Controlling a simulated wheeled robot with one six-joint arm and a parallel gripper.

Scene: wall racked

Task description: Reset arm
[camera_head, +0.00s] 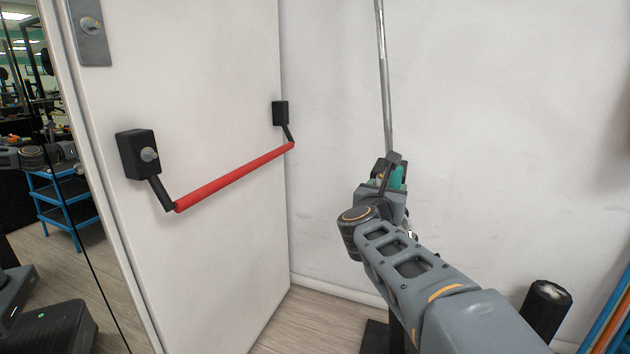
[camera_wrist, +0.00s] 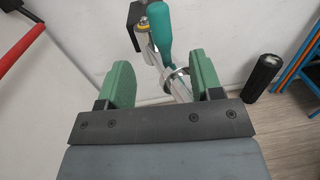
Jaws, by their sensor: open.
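My arm reaches from the lower right of the head view up toward the white wall. My gripper (camera_head: 388,178) is at its far end, beside the foot of a vertical metal pipe. In the wrist view my gripper (camera_wrist: 162,74) is open, its two green fingers apart. A teal handle (camera_wrist: 159,30) on a metal fitting (camera_wrist: 172,80) stands beyond and between the fingers. I see no grip on it; the lower part of the fitting is hidden by the gripper's dark plate.
A white door (camera_head: 215,120) with a red push bar (camera_head: 235,178) stands at left. The metal pipe (camera_head: 385,80) runs up the wall. A black cylinder (camera_head: 545,308) stands at lower right, near blue and orange bars (camera_head: 608,325). Beyond the doorway is a blue shelf cart (camera_head: 65,205).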

